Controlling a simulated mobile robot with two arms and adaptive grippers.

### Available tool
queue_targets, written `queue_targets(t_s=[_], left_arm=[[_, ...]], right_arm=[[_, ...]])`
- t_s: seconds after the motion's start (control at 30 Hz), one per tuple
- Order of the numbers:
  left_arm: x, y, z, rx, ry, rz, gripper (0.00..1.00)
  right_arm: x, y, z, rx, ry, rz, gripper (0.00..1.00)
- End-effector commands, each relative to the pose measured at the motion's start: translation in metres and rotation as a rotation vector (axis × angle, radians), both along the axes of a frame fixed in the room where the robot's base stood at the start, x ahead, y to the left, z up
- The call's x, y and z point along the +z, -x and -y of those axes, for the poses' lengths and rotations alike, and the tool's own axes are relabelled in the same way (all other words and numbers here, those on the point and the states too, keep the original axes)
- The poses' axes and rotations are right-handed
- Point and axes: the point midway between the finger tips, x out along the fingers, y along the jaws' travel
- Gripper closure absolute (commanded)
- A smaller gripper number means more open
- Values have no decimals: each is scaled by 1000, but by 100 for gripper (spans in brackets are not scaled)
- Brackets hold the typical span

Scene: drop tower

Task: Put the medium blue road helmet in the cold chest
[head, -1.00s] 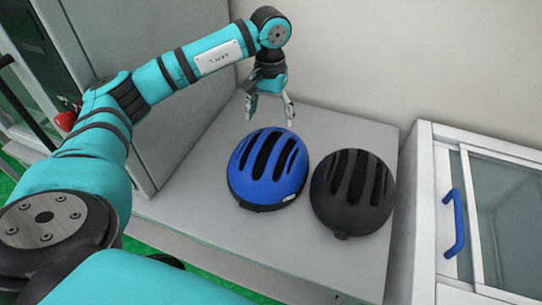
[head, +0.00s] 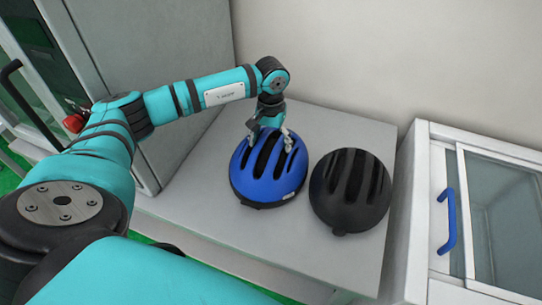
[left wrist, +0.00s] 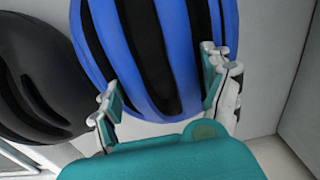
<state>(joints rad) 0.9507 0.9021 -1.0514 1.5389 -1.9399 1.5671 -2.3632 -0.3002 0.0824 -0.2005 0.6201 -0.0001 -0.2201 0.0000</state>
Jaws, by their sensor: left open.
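The blue road helmet (head: 266,180) with black vents sits on the grey bench, dome up. My left gripper (head: 268,138) is open just above its rear part, with its fingers pointing down at the shell. In the left wrist view the blue helmet (left wrist: 185,50) fills the middle, with the open fingers of my left gripper (left wrist: 165,95) on either side of part of it. I cannot tell whether the fingers touch the shell. The white chest (head: 437,205) with a sliding glass lid and a blue handle (head: 446,222) stands at the right; its lid looks closed. My right gripper is not in view.
A black helmet (head: 350,190) sits close to the right of the blue one, and also shows in the left wrist view (left wrist: 30,80). The grey bench (head: 190,205) has bare room left of the helmets. A tall grey cabinet (head: 165,60) stands at the left, a wall behind.

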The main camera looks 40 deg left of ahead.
Motion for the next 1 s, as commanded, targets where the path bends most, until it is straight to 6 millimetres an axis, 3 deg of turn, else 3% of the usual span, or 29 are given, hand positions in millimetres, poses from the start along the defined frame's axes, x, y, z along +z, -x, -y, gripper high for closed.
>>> queue_targets(t_s=[0.07,0.5,0.77,1.0], left_arm=[[0,0,0,0,0,0,25],[1,0,0,1,0,0,82],[4,-1,0,1,0,2,82],[41,-2,0,1,1,8,82]], right_arm=[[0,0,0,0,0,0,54],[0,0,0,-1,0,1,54],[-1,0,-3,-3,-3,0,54],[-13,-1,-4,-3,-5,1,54]])
